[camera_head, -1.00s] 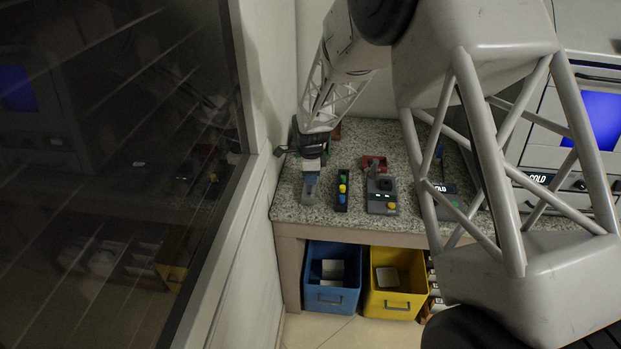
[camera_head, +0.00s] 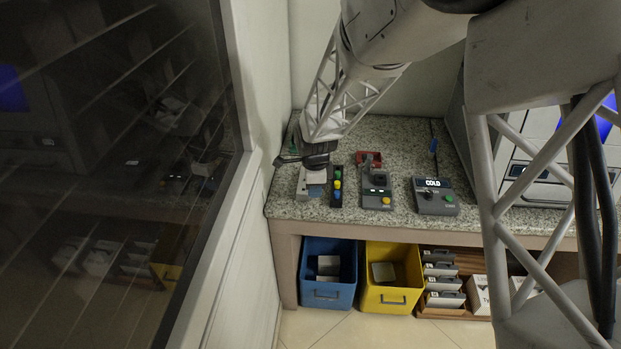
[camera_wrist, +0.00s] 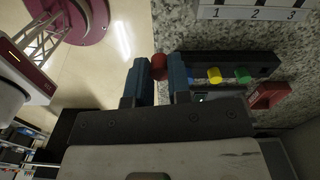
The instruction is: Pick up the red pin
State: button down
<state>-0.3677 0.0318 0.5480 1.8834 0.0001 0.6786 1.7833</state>
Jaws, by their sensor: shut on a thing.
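The red pin (camera_wrist: 159,66) shows in the wrist view between the two blue fingers of my gripper (camera_wrist: 160,76), which are shut on it. A dark pin block (camera_wrist: 262,59) lies just to the right of the fingers, with a yellow pin (camera_wrist: 213,75) and a green pin (camera_wrist: 242,75) showing. In the head view the block (camera_head: 336,203) stands near the left end of the counter, with green, yellow and blue pins in a row. My gripper (camera_head: 315,188) is just left of it there. The red pin cannot be made out in the head view.
A grey control box (camera_head: 377,190) with a red piece (camera_head: 369,158) behind it and a COLD box (camera_head: 434,197) stand to the right on the granite counter. A wall is close on the left. Blue (camera_head: 329,290) and yellow (camera_head: 392,299) bins stand below.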

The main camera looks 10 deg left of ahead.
jog(key=shift+s+d+r, duration=0.1)
jog(key=shift+s+d, duration=0.15)
jog(key=shift+s, duration=0.45)
jog(key=shift+s+d+r, duration=0.1)
jog(key=shift+s+d, duration=0.2)
jog(key=shift+s, duration=0.4)
jog(key=shift+s+d, duration=0.25)
jog(key=shift+s, duration=0.45)
